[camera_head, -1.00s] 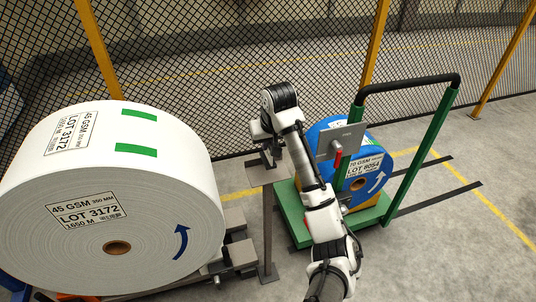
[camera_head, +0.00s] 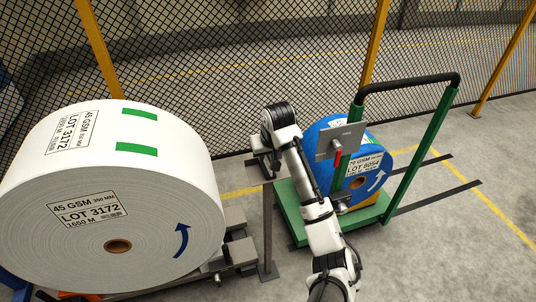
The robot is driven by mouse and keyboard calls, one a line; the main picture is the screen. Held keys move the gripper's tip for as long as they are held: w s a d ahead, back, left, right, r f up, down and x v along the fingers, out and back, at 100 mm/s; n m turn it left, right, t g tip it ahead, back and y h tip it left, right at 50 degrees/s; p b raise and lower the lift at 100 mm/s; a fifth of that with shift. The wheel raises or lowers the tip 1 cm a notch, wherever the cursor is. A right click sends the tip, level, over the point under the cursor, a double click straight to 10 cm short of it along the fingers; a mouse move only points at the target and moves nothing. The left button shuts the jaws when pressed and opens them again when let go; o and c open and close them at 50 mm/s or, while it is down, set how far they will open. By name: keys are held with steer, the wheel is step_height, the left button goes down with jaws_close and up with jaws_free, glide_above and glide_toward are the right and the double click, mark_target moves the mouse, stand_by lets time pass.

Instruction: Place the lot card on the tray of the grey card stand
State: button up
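The grey card stand (camera_head: 267,230) is a thin post on a flat foot, between the big white roll and the green cart. Its small tray (camera_head: 254,175) at the top is mostly covered by my gripper. My gripper (camera_head: 264,163) is right over the tray, very close to it; I cannot tell whether they touch. The fingers are small and dark here, so I cannot tell whether they are open or shut. I cannot make out the lot card; it may be hidden at the gripper.
A large white roll (camera_head: 160,195) marked LOT 3172 fills the left. A green cart (camera_head: 371,214) with a blue roll (camera_head: 381,160), a grey plate (camera_head: 348,136) and a red handle (camera_head: 337,152) stands close right of my arm. A mesh fence (camera_head: 230,60) runs behind.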

steer(key=v, duration=1.2)
steer(key=shift+r, duration=0.2)
